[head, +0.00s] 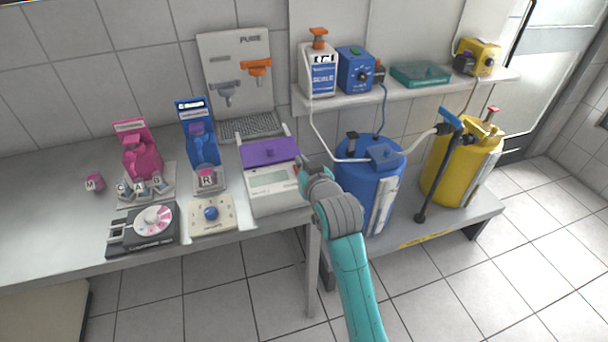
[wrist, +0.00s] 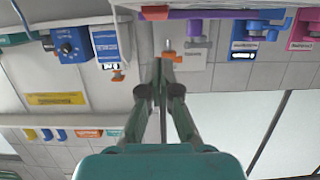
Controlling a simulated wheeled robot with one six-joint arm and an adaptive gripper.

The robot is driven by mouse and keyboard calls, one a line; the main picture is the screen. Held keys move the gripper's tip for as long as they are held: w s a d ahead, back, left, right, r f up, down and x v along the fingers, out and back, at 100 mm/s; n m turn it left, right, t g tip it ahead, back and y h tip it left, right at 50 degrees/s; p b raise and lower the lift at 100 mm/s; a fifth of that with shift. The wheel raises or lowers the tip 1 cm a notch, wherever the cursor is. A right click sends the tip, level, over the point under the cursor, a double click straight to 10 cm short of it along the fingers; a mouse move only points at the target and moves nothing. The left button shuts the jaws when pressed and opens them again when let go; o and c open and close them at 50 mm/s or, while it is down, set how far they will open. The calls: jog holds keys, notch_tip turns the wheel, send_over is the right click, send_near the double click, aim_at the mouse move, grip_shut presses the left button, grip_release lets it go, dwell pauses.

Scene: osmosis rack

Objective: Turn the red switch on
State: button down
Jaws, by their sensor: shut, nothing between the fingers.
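My gripper (head: 306,170) is at the right edge of the white purple-lidded machine (head: 272,185), below the wall shelf. In the wrist view its two fingers (wrist: 157,66) are together with nothing between them. A small red spot shows beside the fingertips in the head view, too small to identify as a switch. In the upside-down wrist view, an orange-red part (wrist: 168,56) appears close to the fingertips; contact cannot be told. A small dark part with a red top (head: 379,70) sits beside the blue pump box (head: 356,68). No clearly readable red switch shows.
A blue tank (head: 366,190) and yellow tank (head: 462,165) stand right of my arm, with hoses above. The wall panel (head: 235,50) carries taps.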

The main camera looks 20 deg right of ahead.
jog(key=f+v, duration=0.1)
jog(key=v, duration=0.9)
jog(key=shift+f, duration=0.15)
jog(key=shift+s+f, duration=0.1)
jog(key=shift+s, duration=0.05)
